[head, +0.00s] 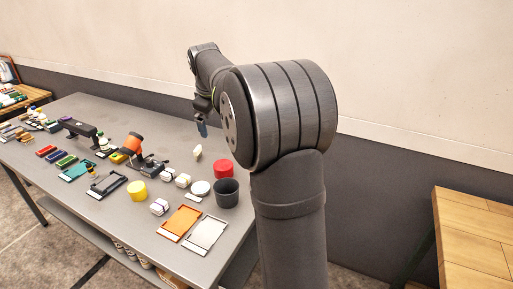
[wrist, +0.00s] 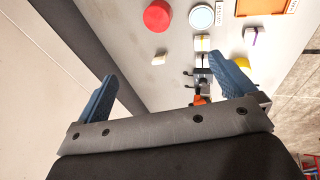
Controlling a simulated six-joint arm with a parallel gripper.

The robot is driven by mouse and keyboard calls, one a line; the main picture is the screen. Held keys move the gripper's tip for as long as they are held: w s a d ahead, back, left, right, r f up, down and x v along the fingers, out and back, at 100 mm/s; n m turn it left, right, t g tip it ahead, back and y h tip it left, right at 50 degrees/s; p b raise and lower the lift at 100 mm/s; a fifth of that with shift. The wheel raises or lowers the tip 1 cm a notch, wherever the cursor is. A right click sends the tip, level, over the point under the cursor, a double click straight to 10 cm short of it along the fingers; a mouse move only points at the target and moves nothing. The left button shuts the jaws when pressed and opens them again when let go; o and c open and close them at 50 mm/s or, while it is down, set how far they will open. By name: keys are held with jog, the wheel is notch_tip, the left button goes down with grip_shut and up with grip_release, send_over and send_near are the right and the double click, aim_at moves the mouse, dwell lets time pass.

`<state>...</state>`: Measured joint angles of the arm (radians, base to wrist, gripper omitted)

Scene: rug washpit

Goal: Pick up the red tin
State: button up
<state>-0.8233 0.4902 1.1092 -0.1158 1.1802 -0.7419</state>
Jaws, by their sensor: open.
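The red tin (head: 223,168) stands on the grey table near its right end, just behind a dark grey cup. In the wrist view the red tin (wrist: 157,15) is at the top, cut slightly by the frame edge, beyond the fingertips. My gripper (wrist: 168,70) shows two blue fingers spread wide apart, with nothing held between them. In the head view my gripper (head: 202,128) hangs above the back of the table, to the left of the tin and apart from it. Part of the gripper there is hidden by my arm.
The dark grey cup (head: 228,193) stands close in front of the tin. A white round tin (head: 200,188), a small cream block (head: 197,152) and a yellow tin (head: 137,190) are nearby. Orange (head: 180,222) and white (head: 206,235) trays lie at the front. A wall runs behind the table.

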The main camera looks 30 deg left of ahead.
aim_at(223, 164)
jog(key=w+a+f+m+g, duration=0.2)
jog(key=w+a+f+g, duration=0.15)
jog(key=w+f, duration=0.75)
jog(key=shift+h, duration=0.4)
jog(key=a+f, duration=0.1)
jog(key=f, duration=0.5)
jog(key=a+f, duration=0.1)
jog(key=f, duration=0.4)
jog(key=a+f, duration=0.1)
jog(key=f, duration=0.5)
jog(key=shift+f, duration=0.3)
jog(key=shift+w, duration=0.1)
jog(key=c, duration=1.1)
jog(key=shift+r, duration=0.2)
